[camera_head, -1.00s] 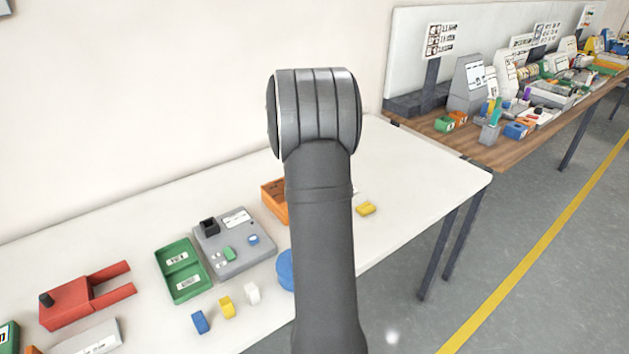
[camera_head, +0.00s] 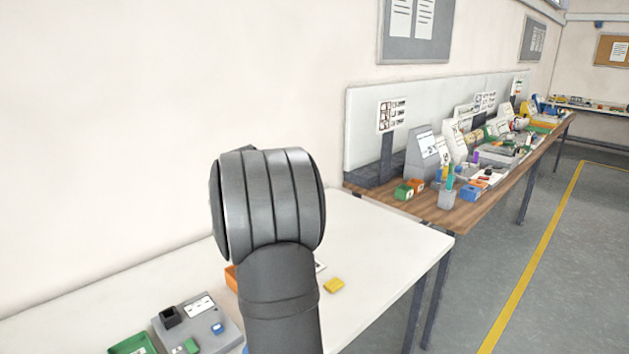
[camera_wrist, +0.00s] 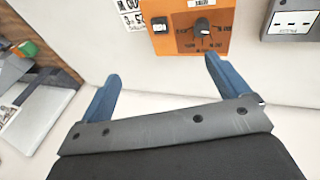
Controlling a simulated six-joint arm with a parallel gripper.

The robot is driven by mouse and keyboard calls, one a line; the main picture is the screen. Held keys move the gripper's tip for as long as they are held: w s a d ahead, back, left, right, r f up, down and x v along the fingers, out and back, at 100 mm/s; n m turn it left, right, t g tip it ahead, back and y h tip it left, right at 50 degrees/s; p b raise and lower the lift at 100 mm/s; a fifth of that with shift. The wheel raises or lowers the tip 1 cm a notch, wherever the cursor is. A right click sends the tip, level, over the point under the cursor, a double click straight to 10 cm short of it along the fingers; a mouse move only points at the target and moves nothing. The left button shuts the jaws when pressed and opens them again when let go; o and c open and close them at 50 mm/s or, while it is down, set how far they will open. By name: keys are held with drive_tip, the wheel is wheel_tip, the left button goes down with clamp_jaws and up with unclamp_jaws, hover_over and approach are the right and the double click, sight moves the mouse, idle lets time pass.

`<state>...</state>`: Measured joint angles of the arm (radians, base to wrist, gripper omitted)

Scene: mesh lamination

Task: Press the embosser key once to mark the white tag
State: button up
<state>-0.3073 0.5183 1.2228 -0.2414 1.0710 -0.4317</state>
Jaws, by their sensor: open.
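In the head view a grey device (camera_head: 216,337) stands at the lower edge, with a black block (camera_head: 170,316), a green piece (camera_head: 191,345) and a blue round piece (camera_head: 217,328) on it. I cannot tell whether it is the embosser or which part is its key. I cannot make out the white tag. My gripper (camera_wrist: 162,70) shows in the wrist view, with its two blue fingers apart and nothing between them. My own arm covers the middle of the head view and hides the gripper there.
In the wrist view an orange panel (camera_wrist: 182,43) with a black knob lies beyond the fingers, a grey labelled box (camera_wrist: 293,20) to its right. In the head view a yellow block (camera_head: 334,285) lies on the white table (camera_head: 385,245). A crowded wooden bench (camera_head: 430,209) stands behind.

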clamp_jaws()
idle(1.5)
